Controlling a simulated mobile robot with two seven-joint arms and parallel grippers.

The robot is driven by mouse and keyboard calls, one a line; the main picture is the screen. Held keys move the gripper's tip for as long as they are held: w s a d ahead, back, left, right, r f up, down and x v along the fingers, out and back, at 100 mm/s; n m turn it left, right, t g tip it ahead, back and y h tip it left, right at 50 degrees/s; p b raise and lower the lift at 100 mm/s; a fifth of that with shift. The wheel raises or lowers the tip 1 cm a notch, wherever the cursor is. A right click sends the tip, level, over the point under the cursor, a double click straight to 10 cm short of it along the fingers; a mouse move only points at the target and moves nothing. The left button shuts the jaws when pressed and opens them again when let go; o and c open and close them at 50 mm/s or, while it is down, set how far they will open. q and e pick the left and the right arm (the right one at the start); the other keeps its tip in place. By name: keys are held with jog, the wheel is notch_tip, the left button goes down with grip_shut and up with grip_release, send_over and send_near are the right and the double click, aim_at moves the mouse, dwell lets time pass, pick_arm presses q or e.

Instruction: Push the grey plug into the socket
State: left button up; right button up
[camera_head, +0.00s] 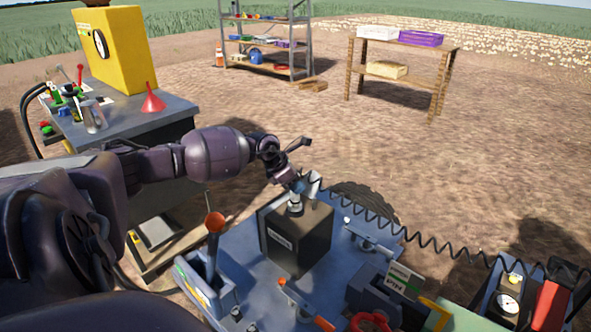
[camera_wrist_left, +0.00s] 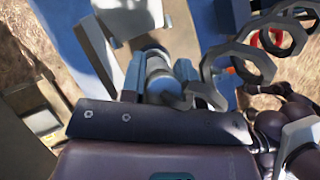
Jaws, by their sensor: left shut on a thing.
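My left gripper (camera_head: 297,184) is at the top of a dark box (camera_head: 300,238) on the blue panel. In the left wrist view its blue fingers (camera_wrist_left: 158,80) are closed around a round grey plug (camera_wrist_left: 158,62). A black coiled cable (camera_head: 385,222) runs from beside the gripper to the right; its coils (camera_wrist_left: 250,60) are large in the wrist view. A light round fitting (camera_head: 295,203) on the box top, just below the gripper, looks like the socket. The gripper partly hides this spot, so I cannot tell how far the plug is in. My right gripper is not in view.
A gauge box (camera_head: 508,303) stands at right. A grey bench (camera_head: 135,112) with a red funnel (camera_head: 153,100) is at left. Open soil lies beyond.

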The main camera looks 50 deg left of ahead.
pick_arm(q)
jog(key=shift+f, duration=0.65)
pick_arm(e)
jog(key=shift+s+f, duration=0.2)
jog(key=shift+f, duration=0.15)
pick_arm(q)
jog(key=o, duration=1.1)
jog(key=shift+o, duration=0.4)
jog(key=o, duration=0.3)
jog(key=shift+r, duration=0.1)
jog(key=shift+r+p, duration=1.05)
jog(key=shift+r, duration=2.45)
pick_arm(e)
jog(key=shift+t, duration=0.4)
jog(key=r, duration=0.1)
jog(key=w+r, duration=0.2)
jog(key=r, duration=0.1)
pick_arm(q)
jog(key=shift+f, duration=0.1)
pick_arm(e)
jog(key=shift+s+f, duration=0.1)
